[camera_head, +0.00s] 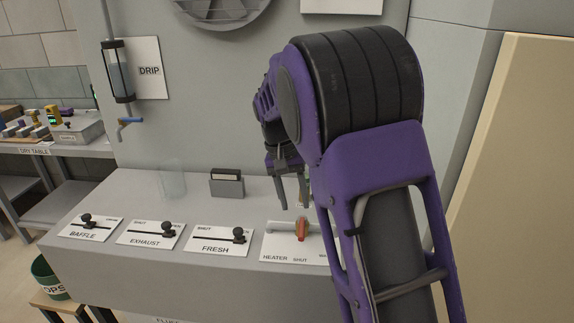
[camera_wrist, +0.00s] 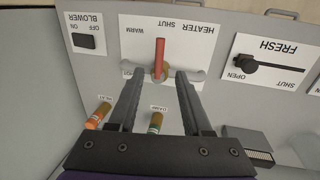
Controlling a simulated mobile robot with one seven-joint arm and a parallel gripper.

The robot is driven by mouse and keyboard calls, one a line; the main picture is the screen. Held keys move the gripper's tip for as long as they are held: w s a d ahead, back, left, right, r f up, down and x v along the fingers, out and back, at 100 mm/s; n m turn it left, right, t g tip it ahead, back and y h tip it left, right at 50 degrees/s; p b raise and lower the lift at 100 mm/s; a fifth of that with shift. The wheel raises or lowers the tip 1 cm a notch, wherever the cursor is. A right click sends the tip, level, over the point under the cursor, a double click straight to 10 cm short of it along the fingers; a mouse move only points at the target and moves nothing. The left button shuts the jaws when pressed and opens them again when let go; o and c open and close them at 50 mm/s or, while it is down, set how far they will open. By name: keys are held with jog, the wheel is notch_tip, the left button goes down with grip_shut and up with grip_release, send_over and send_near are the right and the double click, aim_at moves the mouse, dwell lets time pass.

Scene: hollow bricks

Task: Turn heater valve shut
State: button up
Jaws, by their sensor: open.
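The heater valve has a red lever (camera_head: 301,231) on a white plate marked HEATER, SHUT and WARM, on the sloped panel. In the wrist view the red lever (camera_wrist: 160,53) stands straight up from its hub, with SHUT just beyond its tip and WARM to the left. A pale crossbar lies behind the hub. My gripper (camera_head: 292,206) is open and empty, above the valve in the head view. In the wrist view its fingers (camera_wrist: 160,76) lie to either side of the hub, with gaps. I cannot tell whether they touch the crossbar.
The FRESH slider (camera_head: 237,235), EXHAUST slider (camera_head: 168,231) and BAFFLE slider (camera_head: 86,219) sit left of the valve. A BLOWER switch (camera_wrist: 85,42) is beside it. A dark holder (camera_head: 227,184) stands behind.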

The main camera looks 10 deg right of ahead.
notch_tip(320, 180, up, 10)
jog(key=a+p, duration=0.1)
jog(key=shift+w+a+f, duration=0.15)
jog(key=shift+w+a, duration=0.05)
jog(key=shift+a, duration=0.2)
